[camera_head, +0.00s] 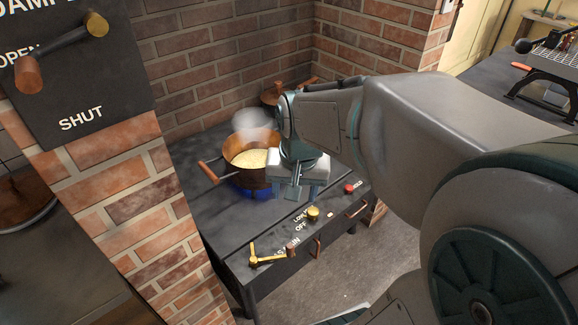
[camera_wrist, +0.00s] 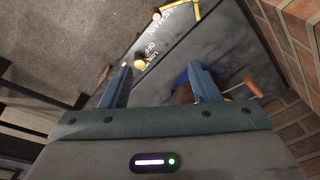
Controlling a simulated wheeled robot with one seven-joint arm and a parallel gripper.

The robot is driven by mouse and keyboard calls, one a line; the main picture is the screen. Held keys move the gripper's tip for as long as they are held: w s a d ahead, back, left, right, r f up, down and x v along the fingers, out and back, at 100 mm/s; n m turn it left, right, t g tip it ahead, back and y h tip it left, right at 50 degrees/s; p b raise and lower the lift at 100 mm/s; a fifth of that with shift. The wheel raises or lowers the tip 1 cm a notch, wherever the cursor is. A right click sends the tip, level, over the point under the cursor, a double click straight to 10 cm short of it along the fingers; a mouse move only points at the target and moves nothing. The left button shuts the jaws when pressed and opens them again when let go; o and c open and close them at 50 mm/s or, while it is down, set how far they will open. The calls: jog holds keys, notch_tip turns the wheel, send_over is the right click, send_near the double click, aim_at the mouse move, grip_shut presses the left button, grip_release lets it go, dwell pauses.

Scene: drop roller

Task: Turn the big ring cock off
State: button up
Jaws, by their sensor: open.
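A brass knob (camera_head: 313,214), which looks like the ring cock, sits on the front strip of the dark stove (camera_head: 222,222) beside the lettering "LOW" and "OFF". In the wrist view the brass knob (camera_wrist: 140,63) lies beyond the left finger, apart from it. My gripper (camera_head: 300,192) is open and empty, pointing down above the stove between the copper pan and the knob. Its two fingers (camera_wrist: 161,82) show spread in the wrist view. A blue flame (camera_head: 262,194) shows under the pan (camera_head: 236,158), partly hidden by my gripper.
A brass lever (camera_head: 268,258) stands left of the knob by the "MAIN" lettering. A red button (camera_head: 349,188) lies to the right. The pan steams and its wooden handle (camera_head: 209,171) points left. Brick walls (camera_head: 215,75) enclose the back; a damper plate (camera_head: 75,85) is at left.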

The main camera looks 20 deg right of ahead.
jog(key=w+d+f+m+g+b, duration=0.1)
jog(key=w+d+f+m+b, duration=0.1)
jog(key=w+d+f+m, duration=0.5)
jog(key=m+g, duration=0.1)
jog(key=m, duration=0.2)
send_near(313, 211)
notch_tip(313, 211, down, 9)
jog(key=shift+r+b, duration=0.15)
jog(key=shift+b, duration=0.6)
jog(key=c, duration=1)
